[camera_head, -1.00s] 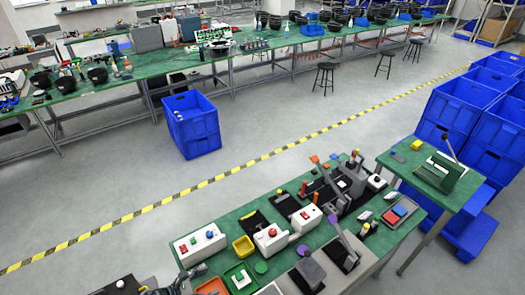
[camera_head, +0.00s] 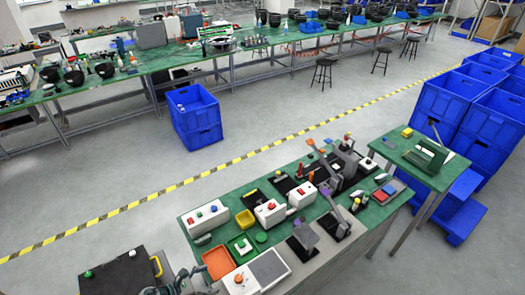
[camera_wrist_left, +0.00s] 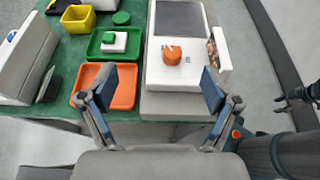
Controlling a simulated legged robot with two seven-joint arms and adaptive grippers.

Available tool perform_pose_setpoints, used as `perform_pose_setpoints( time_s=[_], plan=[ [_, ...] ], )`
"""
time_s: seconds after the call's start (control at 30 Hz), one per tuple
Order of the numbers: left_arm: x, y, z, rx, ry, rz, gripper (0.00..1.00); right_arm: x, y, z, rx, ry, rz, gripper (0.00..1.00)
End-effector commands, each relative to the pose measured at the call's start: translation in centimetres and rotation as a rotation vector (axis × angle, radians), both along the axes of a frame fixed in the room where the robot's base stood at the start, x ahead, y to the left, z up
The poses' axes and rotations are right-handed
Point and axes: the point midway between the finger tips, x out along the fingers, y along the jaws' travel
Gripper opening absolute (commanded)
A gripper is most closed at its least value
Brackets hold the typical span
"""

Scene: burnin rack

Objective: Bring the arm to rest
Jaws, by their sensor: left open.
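My left gripper (camera_head: 182,284) shows only in part at the bottom edge of the head view. In the left wrist view its two fingers (camera_wrist_left: 158,90) are spread wide with nothing between them. It is beside the near end of the green workbench (camera_head: 212,236), close to an orange tray (camera_head: 217,263) and a white box with an orange knob (camera_head: 239,281). The same tray (camera_wrist_left: 117,91) and box (camera_wrist_left: 192,72) lie past the fingertips in the wrist view. A dark gripper, apparently my right one (camera_wrist_left: 296,96), shows at the right of the wrist view; its jaws are unclear.
A green tray (camera_head: 233,247), a yellow bin (camera_head: 245,218) and white button boxes (camera_head: 204,219) stand on the bench. A black-topped surface (camera_head: 115,278) is at the lower left. Blue crates (camera_head: 455,110) stand at the right.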

Motion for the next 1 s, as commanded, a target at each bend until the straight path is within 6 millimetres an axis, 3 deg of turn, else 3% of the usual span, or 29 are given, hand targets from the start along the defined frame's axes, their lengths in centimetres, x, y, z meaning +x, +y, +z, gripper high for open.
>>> perform_pose_setpoints(
  time_s=[0.37, 0.5, 0.67, 0.83, 1.0],
  plan=[
    [1.4, -4.0, 2.2, -0.292, 0.183, 0.291, 0.89, 0.8, 0.0, 0.1, 0.001, -0.012, 0.0, 0.51],
    [1.9, -5.2, 3.4, -0.491, 0.324, 0.481, 0.89, 1.5, 0.1, 0.1, 0.002, -0.022, 0.0, 0.51],
    [1.8, -5.4, 4.4, -0.796, 0.553, 0.775, 0.89, 1.5, 0.1, 0.1, 0.002, -0.022, 0.0, 0.51],
    [-0.5, -3.3, 3.6, -1.255, 0.912, 1.236, 0.89, 0.7, 0.0, 0.0, 0.001, -0.011, 0.0, 0.51],
    [-5.8, -0.5, 1.4, -1.664, 1.204, 1.71, 0.89, 0.3, 0.0, 0.0, 0.001, -0.005, 0.0, 0.51]
  ],
)
